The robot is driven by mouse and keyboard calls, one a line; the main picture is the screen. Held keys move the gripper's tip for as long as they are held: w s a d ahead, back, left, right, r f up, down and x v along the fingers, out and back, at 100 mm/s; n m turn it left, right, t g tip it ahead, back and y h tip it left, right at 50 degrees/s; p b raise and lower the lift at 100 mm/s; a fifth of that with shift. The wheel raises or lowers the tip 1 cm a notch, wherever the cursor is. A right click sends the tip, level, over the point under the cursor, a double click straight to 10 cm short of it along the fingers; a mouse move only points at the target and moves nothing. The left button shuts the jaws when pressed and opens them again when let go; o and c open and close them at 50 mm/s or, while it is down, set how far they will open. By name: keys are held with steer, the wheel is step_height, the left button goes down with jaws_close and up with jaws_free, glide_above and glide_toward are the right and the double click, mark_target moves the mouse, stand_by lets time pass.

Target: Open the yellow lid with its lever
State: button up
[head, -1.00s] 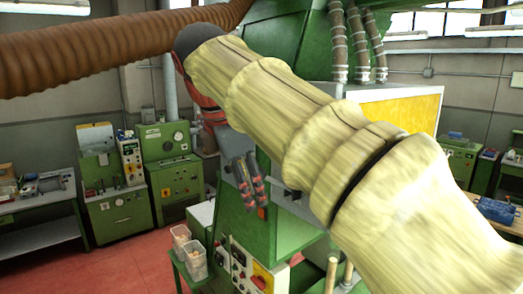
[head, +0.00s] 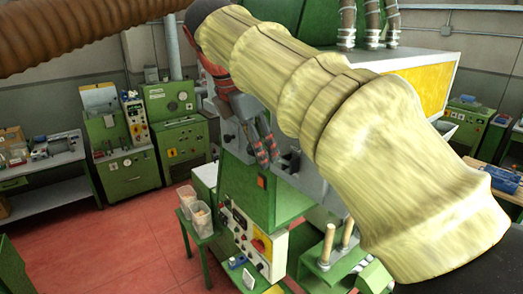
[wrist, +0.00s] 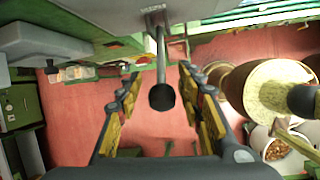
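In the head view a yellow panel (head: 432,88) in a pale frame shows on the green machine, right of my arm; I cannot tell whether it is the lid. In the wrist view a grey lever (wrist: 160,55) with a dark round knob (wrist: 162,97) sticks out from a bracket on the machine. My gripper (wrist: 160,90) is open, and the knob appears between its two fingers with a gap on both sides. I cannot tell its depth from the fingertips. In the head view my gripper (head: 267,145) is beside the machine's front; the lever is not clear there.
The green machine (head: 245,195) fills the middle, with a control panel (head: 258,240) below. A small green table with plastic tubs (head: 194,205) stands left of it. A tub of corks (wrist: 277,149) shows lower right in the wrist view. Red floor (head: 130,240) is open at left.

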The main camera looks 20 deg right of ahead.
steer(key=shift+s+a+f, duration=0.1)
steer(key=shift+a+f, duration=0.05)
steer(key=shift+f, duration=0.3)
steer(key=shift+d, duration=0.2)
steer(key=shift+c, duration=0.6)
steer(key=shift+a, duration=0.15)
steer(key=shift+c, duration=1.2)
jaws_close()
